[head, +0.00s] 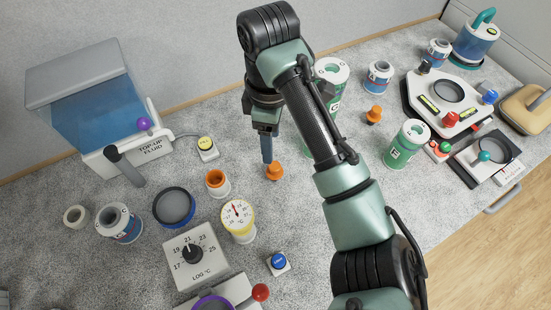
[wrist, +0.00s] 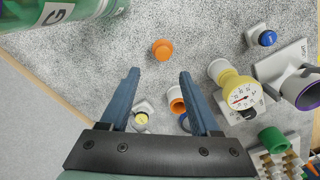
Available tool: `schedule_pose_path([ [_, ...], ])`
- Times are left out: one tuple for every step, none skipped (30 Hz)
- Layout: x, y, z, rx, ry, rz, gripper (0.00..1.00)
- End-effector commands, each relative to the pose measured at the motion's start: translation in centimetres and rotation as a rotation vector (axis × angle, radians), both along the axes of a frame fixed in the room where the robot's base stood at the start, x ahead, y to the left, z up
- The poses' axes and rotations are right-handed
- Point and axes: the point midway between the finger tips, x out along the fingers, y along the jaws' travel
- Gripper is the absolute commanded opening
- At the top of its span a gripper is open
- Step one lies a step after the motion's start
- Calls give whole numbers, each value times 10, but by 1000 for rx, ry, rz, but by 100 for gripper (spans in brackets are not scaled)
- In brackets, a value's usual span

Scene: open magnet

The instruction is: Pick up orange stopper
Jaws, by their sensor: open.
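An orange stopper (head: 274,171) stands on the grey speckled counter, right by my fingertips in the head view. In the wrist view the orange stopper (wrist: 162,50) lies just beyond the fingertips, roughly centred between them. My gripper (wrist: 160,76) is open, with nothing between its blue fingers. In the head view my gripper (head: 267,158) points down, one finger mostly hiding the other. Its height over the counter is hard to tell. A second similar orange stopper (head: 374,114) stands farther right, beyond my arm.
A white cup with an orange rim (head: 217,182) and a yellow dial gauge (head: 238,220) stand left of the stopper. A yellow button (head: 207,147) is behind them. Green canisters (head: 407,142) stand to the right; one (wrist: 60,12) is at the wrist view's top left.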

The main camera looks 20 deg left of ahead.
Motion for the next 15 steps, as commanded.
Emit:
schedule_pose_path([
  [-2, 1, -16, 3, 5, -2, 63],
  [-2, 1, -23, 4, 4, -1, 63],
  [-1, 2, -31, 5, 3, -2, 63],
  [-1, 2, -37, 5, 3, -2, 63],
  [-1, 1, -42, 4, 3, -1, 63],
  [-1, 1, -46, 4, 2, -3, 63],
  [-1, 1, -50, 4, 1, -3, 63],
  [0, 0, -53, 3, 0, -3, 63],
  [0, 0, -56, 3, -1, -3, 63],
  [0, 0, -58, 3, -1, -2, 63],
  [0, 0, -59, 3, -1, -2, 63],
  [0, 0, -61, 3, -1, -3, 63],
  [0, 0, -62, 2, -1, -3, 63],
  [0, -1, -63, 2, -1, -4, 63],
  [-1, -2, -67, 2, -1, -4, 63],
])
